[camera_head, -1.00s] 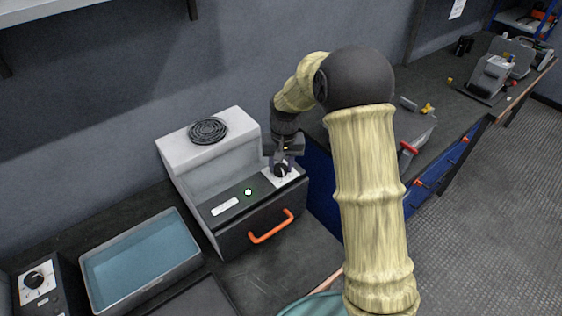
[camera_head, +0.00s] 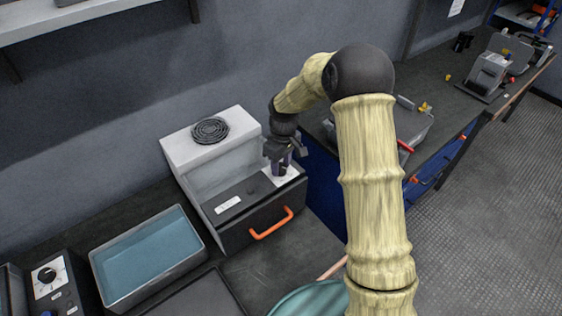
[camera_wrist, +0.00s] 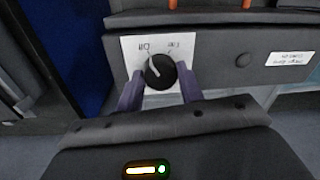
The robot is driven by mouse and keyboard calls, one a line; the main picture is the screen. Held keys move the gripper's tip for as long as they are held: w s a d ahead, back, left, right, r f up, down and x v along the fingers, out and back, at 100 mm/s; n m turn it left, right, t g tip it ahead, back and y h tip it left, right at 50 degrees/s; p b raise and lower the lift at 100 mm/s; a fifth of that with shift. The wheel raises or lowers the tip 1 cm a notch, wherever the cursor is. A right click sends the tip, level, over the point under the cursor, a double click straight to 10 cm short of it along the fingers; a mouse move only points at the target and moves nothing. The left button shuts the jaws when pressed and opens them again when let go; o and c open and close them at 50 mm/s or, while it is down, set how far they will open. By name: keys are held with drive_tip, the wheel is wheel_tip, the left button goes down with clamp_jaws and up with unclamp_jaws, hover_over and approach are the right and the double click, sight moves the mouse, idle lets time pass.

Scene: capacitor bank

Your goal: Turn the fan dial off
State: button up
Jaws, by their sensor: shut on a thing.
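The fan dial (camera_wrist: 160,71) is a round black knob on a white plate (camera_wrist: 130,50) in the wrist view. Its white pointer slants up-left, towards the left label, which looks like an upside-down "Off". A second label, apparently "On", is at the upper right. My gripper (camera_wrist: 161,82) has its two purple fingers on either side of the knob, shut on it. In the head view my gripper (camera_head: 279,165) is at the right end of the fume box front (camera_head: 236,200) and hides the knob. The round indicator (camera_head: 251,191) beside it is dark.
An orange handle (camera_head: 271,223) sticks out below the panel. A tray of bluish liquid (camera_head: 150,258) and another dial box (camera_head: 48,280) stand to the left. A side bench (camera_head: 455,115) with several tools is at the right.

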sight(285, 166)
drive_tip(key=shift+w, duration=0.1)
idle(0.3)
drive_tip(key=o, duration=1)
wheel_tip(285, 166, up, 17)
drive_tip(key=b, duration=0.1)
drive_tip(key=shift+w+d+r, duration=0.2)
drive_tip(key=shift+w+d, duration=0.15)
drive_tip(key=shift+d, duration=0.05)
drive_tip(key=s+d+f+m+t, duration=0.1)
drive_tip(key=s+d+f+m, duration=0.1)
drive_tip(key=s, duration=0.5)
drive_tip(key=s+d+f+m+t+p, duration=0.1)
drive_tip(key=s+d+f+m, duration=0.1)
drive_tip(key=s+d+m, duration=0.2)
drive_tip(key=s+d+f+m+t, duration=0.1)
drive_tip(key=s+d+f+m, duration=0.1)
drive_tip(key=s, duration=0.9)
drive_tip(key=d+m, duration=0.1)
drive_tip(key=d, duration=0.1)
drive_tip(key=shift+d+f+h, duration=0.25)
drive_tip(key=shift+d+h, duration=0.05)
drive_tip(key=shift+d, duration=0.05)
